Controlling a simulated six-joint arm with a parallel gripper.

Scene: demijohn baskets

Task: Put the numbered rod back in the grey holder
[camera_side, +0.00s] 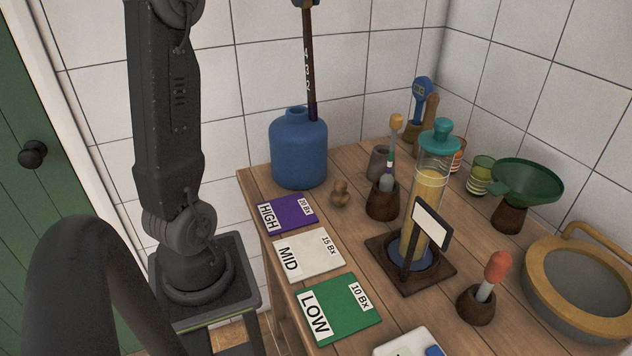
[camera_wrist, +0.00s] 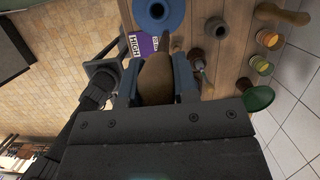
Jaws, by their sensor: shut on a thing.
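The numbered rod (camera_side: 309,65) is a long dark brown stick with pale marks on its side. In the wrist view, the brown rod (camera_wrist: 157,77) sits between the blue-padded fingers and narrows away from the camera. The grey holder (camera_side: 379,159) is a small cup right of the jug, partly hidden by a brown stand.
The blue jug (camera_side: 299,152) stands at the table's back left. A brown stand (camera_side: 382,204) with a tool, a small wooden piece (camera_side: 340,192) and a tall yellow-filled cylinder (camera_side: 428,203) crowd near the holder. Purple (camera_side: 286,213), white and green cards lie along the left edge.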

